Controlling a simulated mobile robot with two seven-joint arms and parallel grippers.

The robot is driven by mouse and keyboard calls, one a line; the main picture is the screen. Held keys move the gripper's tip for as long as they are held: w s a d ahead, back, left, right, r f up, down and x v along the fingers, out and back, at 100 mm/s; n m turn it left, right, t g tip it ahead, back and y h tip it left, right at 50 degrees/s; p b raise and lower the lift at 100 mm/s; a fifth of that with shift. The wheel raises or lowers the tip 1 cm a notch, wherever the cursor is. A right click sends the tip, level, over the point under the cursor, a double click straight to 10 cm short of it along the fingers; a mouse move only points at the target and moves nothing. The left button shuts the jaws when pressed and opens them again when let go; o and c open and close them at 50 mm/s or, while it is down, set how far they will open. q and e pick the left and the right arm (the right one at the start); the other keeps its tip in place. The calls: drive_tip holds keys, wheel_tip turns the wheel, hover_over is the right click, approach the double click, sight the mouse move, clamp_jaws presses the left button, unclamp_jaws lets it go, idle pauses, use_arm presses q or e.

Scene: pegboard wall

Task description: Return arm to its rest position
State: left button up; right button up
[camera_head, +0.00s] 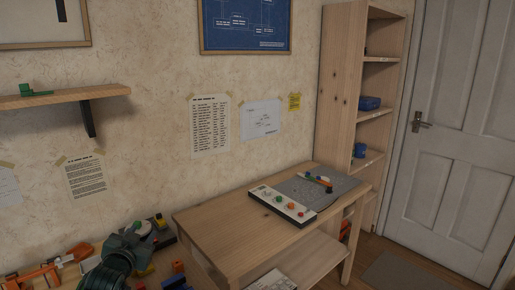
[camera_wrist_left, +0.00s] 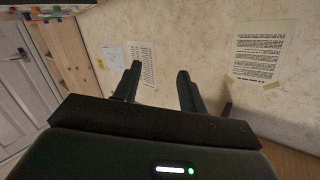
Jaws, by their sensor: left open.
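My left arm comes in at the bottom left of the head view, and its dark gripper (camera_head: 140,230) is above the cluttered surface there. In the left wrist view the two fingers of the left gripper (camera_wrist_left: 157,82) stand apart with only the wall behind them, so it is open and empty. My right gripper is in neither view.
A wooden table (camera_head: 215,220) holds a white panel with coloured knobs (camera_head: 284,205) and a grey mat (camera_head: 340,188). Orange parts (camera_head: 45,272) lie near my left arm. A shelf (camera_head: 60,98) juts from the wall. A bookcase (camera_head: 343,85) and door (camera_head: 455,130) stand right.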

use_arm(q)
drive_tip(key=s+d+f+g, duration=0.1)
drive_tip(key=s+d+f, duration=0.2)
drive_tip(key=s+f, duration=0.1)
drive_tip(key=s+d+f+g+h, duration=0.1)
drive_tip(key=s+d+f, duration=0.2)
drive_tip(key=s+f, duration=0.2)
drive_tip(key=s+d+f+h, duration=0.1)
drive_tip(key=s+d+f, duration=0.2)
drive_tip(key=s+f, duration=0.2)
drive_tip(key=shift+s+d+f+m+g, duration=0.1)
drive_tip(key=shift+s+d+m+g, duration=0.1)
drive_tip(key=shift+s, duration=0.35)
drive_tip(key=shift+s+d+m+g, duration=0.2)
drive_tip(key=shift+s, duration=0.35)
drive_tip(key=s+d+f+g+h, duration=0.1)
drive_tip(key=s+d+f, duration=0.1)
drive_tip(key=s, duration=0.7)
drive_tip(key=s+d+f+n+g+h, duration=0.1)
drive_tip(key=s+d, duration=0.4)
drive_tip(key=s, duration=0.5)
drive_tip(key=shift+d+f+g, duration=0.15)
drive_tip(key=shift+f+g, duration=0.15)
drive_tip(key=shift+f, duration=0.25)
